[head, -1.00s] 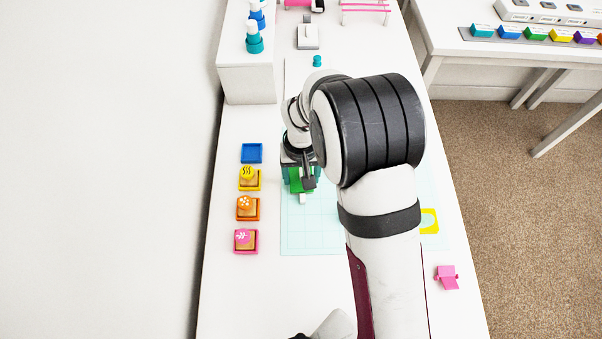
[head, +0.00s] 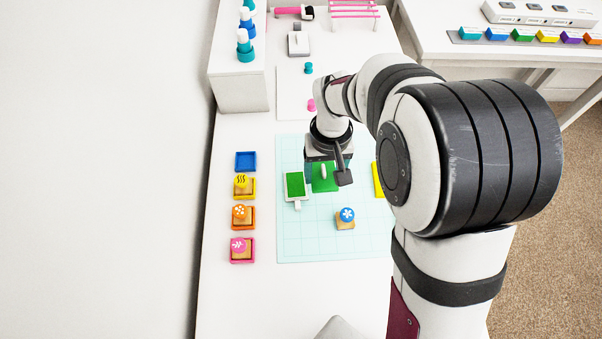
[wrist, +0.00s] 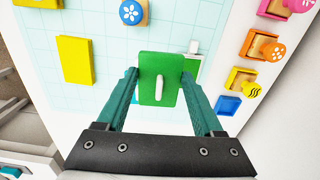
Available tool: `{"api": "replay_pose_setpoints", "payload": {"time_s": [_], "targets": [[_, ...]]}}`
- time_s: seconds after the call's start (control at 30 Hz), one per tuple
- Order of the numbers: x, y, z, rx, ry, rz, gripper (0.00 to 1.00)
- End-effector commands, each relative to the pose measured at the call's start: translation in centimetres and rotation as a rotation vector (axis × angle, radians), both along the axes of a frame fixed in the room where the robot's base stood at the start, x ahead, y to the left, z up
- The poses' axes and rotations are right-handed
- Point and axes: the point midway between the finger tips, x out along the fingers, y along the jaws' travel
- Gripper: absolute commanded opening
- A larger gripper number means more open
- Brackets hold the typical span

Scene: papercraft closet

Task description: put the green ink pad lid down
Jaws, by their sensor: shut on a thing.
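The green ink pad lid (wrist: 158,85) is a flat green rectangle with a white handle. It sits between the teal fingers of my gripper (wrist: 160,75), which is shut on it. In the head view the lid (head: 325,178) shows just below my gripper (head: 326,165), over the mat; I cannot tell how high. The open green ink pad (head: 295,186), in a white tray with a tab, lies on the mat just left of the lid. In the wrist view the lid partly hides the pad (wrist: 192,65).
The light-blue grid mat (head: 310,240) has free room at the front. A blue flower stamp (head: 346,217) and a yellow block (head: 378,180) are on it. Several coloured pads with stamps (head: 242,215) line the left. A white box (head: 238,90) stands behind.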

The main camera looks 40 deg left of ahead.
Motion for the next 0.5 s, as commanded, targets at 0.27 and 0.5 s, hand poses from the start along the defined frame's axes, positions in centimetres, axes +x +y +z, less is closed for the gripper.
{"api": "replay_pose_setpoints", "payload": {"time_s": [0.27,0.5], "targets": [[2.1,-4.6,3.0,0.0,-0.001,-0.002,0.17],[-2.3,-9.8,3.0,-0.001,0.0,-0.028,0.17]]}}
